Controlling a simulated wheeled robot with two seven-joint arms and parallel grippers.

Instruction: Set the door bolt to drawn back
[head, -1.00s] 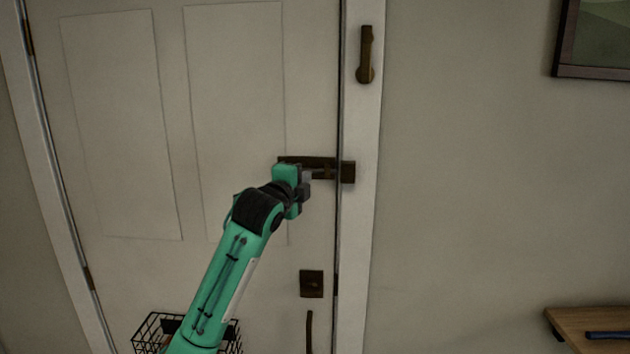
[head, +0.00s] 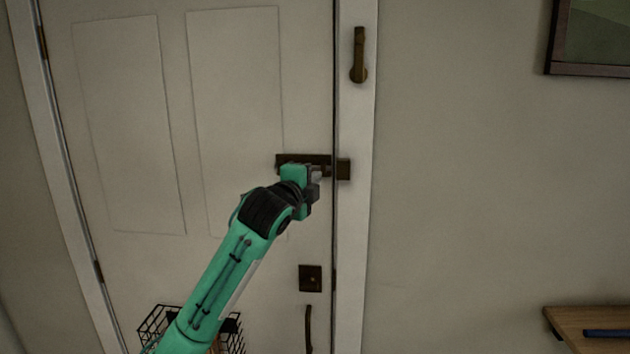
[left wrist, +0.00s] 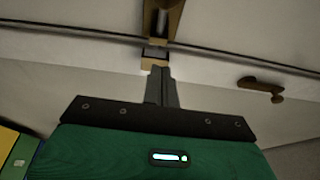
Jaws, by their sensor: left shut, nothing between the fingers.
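The dark bronze door bolt (head: 287,161) lies level across the door's right edge. Its right end piece (head: 343,169) is on the door frame. My left gripper (head: 318,180) is shut and empty in front of the bolt's middle and hides part of it. In the left wrist view the shut fingers (left wrist: 161,84) point at the end piece (left wrist: 154,64), with the bolt body (left wrist: 174,18) and a pale rod beyond. I cannot tell whether the fingers touch it, nor how far the rod reaches. My right gripper is not in view.
A bronze lever fitting (head: 359,57) is on the frame above the bolt. A square lock plate (head: 310,278) and a pull handle (head: 308,328) are below it on the white door (head: 130,130). A wire basket (head: 229,330) stands low left, a wooden shelf (head: 595,320) low right.

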